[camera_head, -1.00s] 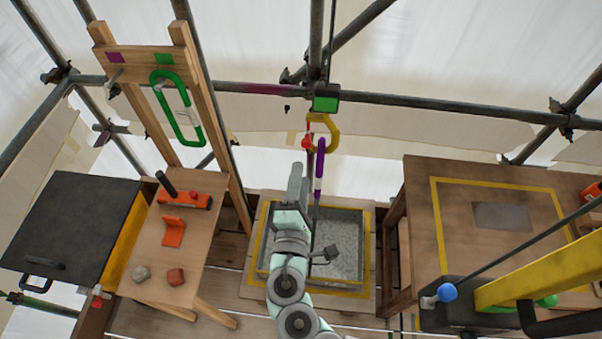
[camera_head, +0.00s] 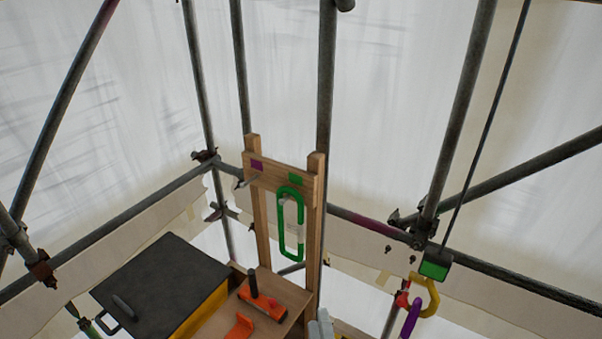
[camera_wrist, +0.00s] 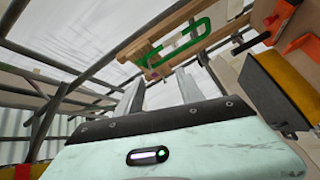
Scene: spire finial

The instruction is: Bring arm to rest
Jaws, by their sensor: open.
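My gripper (camera_wrist: 160,92) shows in the wrist view with its two grey fingers apart and nothing between them. In the head view only a pale grey tip of my arm shows at the bottom edge, right of the small table. A green carabiner-like loop (camera_head: 281,230) hangs on the wooden rack (camera_head: 313,215); it also shows beyond my fingers in the wrist view (camera_wrist: 186,48). A yellow hook (camera_head: 433,297) hangs below a green and black block (camera_head: 436,264) on a cable, with a purple piece (camera_head: 411,318) under it. My gripper is apart from all of these.
A wooden table (camera_head: 290,291) holds an orange bracket (camera_head: 239,329) and a red-orange tool with a black handle (camera_head: 262,302). A black-lidded yellow box (camera_head: 160,285) stands to its left. Scaffold poles (camera_head: 325,100) surround the area, with pale sheeting behind.

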